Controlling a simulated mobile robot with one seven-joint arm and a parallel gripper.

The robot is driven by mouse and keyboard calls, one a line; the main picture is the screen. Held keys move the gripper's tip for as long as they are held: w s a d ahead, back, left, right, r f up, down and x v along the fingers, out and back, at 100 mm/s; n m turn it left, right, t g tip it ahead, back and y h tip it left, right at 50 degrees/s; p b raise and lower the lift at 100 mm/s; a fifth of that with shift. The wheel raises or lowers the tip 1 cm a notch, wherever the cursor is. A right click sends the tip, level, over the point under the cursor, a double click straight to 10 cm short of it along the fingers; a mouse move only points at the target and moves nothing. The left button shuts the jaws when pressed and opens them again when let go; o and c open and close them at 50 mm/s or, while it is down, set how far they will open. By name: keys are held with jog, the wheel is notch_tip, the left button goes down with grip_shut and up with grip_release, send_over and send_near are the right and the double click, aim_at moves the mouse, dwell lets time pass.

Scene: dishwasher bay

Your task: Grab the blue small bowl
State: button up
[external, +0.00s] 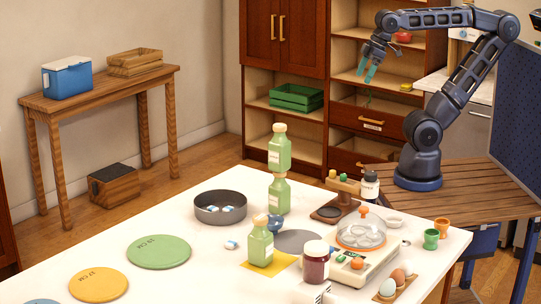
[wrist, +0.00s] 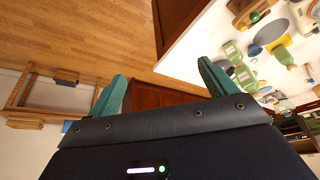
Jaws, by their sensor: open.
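A small blue rounded piece (external: 275,223), which looks like the blue small bowl, sits on the white table behind a green bottle. The bottle (external: 261,243) hides part of it, and its exact shape is hard to tell. A blue shape among the bottles at upper right in the wrist view (wrist: 254,50) may be the same thing. My gripper (external: 369,69) is raised high near the shelves, far from the table items. Its teal fingers are wide apart and empty, with only floor and cabinet between them in the wrist view (wrist: 162,88).
The white table (external: 205,270) holds stacked green bottles (external: 279,170), a grey pan (external: 220,207), a dark jar (external: 316,263), a clear-domed appliance (external: 362,235) and a small white bowl (external: 394,221). Round green (external: 159,251) and yellow (external: 97,284) mats lie at left.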

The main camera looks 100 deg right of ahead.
jog(key=w+a+r+m+g, duration=0.1)
jog(key=w+a+r, duration=0.15)
jog(key=w, duration=0.35)
jog(key=w+a+r+m, duration=0.1)
jog(key=w+a+r, duration=0.15)
jog(key=w, duration=0.25)
jog(key=m+h, duration=0.3)
jog(key=m, duration=0.3)
send_over(272, 221)
jog(key=s+a, duration=0.3)
jog(key=a, duration=0.2)
notch_tip(272, 221, down, 6)
jog(key=shift+w+d+f, duration=0.4)
jog(key=shift+w+f, duration=0.15)
jog(key=shift+f, duration=4.75)
jog(key=shift+w+d+f, duration=0.45)
jog(key=shift+w+f, duration=0.15)
jog(key=shift+f, duration=4.7)
jog(key=shift+w+d+f, duration=0.4)
jog(key=shift+w+f, duration=0.15)
jog(key=shift+f, duration=4.75)
jog(key=c, duration=1)
jog(key=shift+o, duration=0.2)
